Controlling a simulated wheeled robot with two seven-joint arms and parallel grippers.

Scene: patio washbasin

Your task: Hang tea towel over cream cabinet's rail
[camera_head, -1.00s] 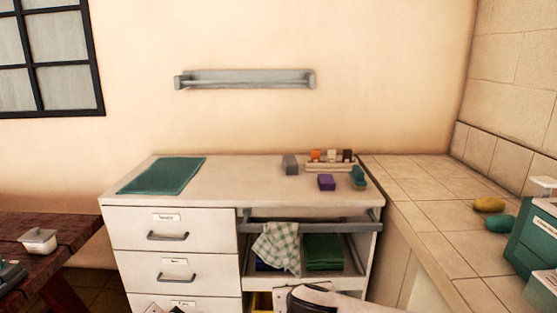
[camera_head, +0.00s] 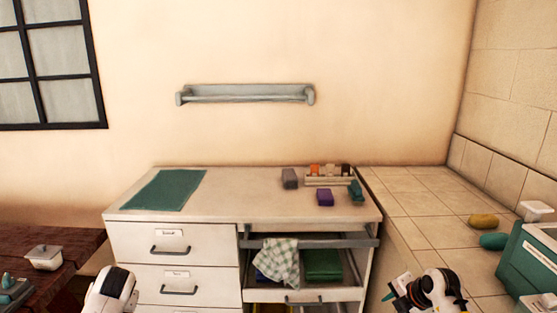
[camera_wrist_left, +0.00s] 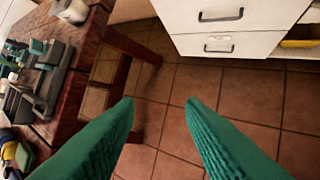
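The green-and-white checked tea towel (camera_head: 279,262) hangs draped over the grey rail (camera_head: 325,242) at the front of the cream cabinet (camera_head: 215,232), near the rail's left end. Its lower part hangs in front of the open shelf. My left gripper (camera_wrist_left: 160,105) is open and empty over the tiled floor in the left wrist view. In the head view only my left wrist shows, at the lower left, apart from the towel. My right gripper (camera_head: 396,290) is at the lower right, clear of the towel; its fingers are too small to read.
Green folded cloths (camera_head: 323,264) lie on the shelf beside the towel. A green mat (camera_head: 167,190) and small blocks, including a purple one (camera_head: 325,198), are on the cabinet top. A wooden table (camera_head: 75,250) stands left, a tiled counter (camera_head: 425,205) right. A wall rail (camera_head: 245,94) is empty.

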